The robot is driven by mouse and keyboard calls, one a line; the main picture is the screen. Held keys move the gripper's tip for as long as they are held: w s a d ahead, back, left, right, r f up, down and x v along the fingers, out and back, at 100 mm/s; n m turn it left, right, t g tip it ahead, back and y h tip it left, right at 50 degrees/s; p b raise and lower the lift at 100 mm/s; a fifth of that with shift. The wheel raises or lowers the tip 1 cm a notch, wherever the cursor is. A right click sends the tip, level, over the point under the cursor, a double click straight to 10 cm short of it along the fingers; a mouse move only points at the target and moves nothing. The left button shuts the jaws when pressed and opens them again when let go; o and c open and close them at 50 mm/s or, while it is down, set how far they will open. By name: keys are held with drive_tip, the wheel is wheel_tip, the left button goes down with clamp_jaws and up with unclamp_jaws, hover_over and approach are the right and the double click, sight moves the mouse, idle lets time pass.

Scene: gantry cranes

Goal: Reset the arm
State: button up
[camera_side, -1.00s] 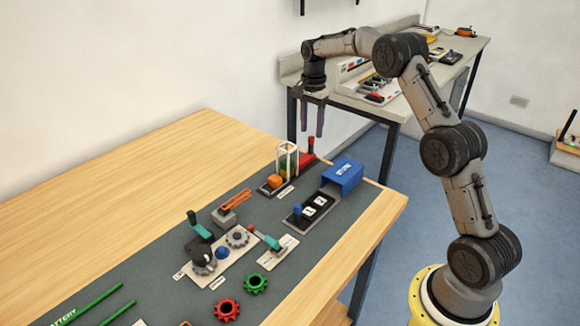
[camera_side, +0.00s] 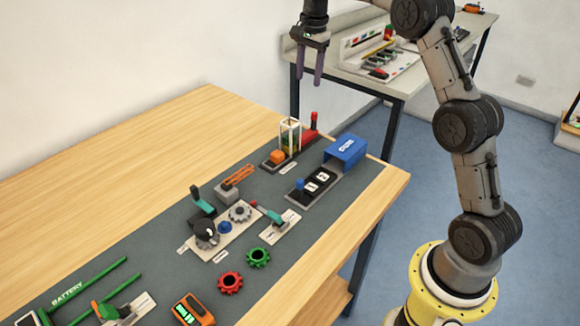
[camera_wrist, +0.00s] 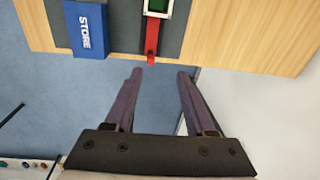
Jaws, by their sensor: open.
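My gripper (camera_side: 311,68) is raised in the air beyond the far end of the wooden table (camera_side: 130,140), near the wall. In the wrist view my gripper (camera_wrist: 157,72) shows two purple fingers spread apart with nothing between them. Below them lie the table's edge and the floor. The red lever (camera_wrist: 152,40) on the table edge lies just past the fingertips in that view, apart from them.
On the grey mat (camera_side: 150,262) are a blue STORE box (camera_side: 346,151), a clear-sided holder (camera_side: 290,135), a red gear (camera_side: 230,283), a green gear (camera_side: 258,257) and an orange meter (camera_side: 193,312). A side bench (camera_side: 400,83) with tools stands behind. The table's left half is bare.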

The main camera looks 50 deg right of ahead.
drive_tip(key=s+a+r+n+t, duration=0.2)
drive_tip(key=s+a+r, duration=0.55)
drive_tip(key=r, duration=0.25)
drive_tip(key=s+a+r+n+t, duration=0.1)
drive_tip(key=s+a+r+n, duration=0.3)
drive_tip(key=s+a, duration=0.5)
drive_tip(key=s+a+f+n, duration=0.1)
drive_tip(key=s+f+n, duration=0.4)
drive_tip(key=s, duration=0.4)
drive_tip(key=s+a+f+n+t, duration=0.1)
drive_tip(key=s+f+n, duration=0.5)
drive_tip(key=s+f, duration=0.2)
drive_tip(key=shift+s, duration=0.95)
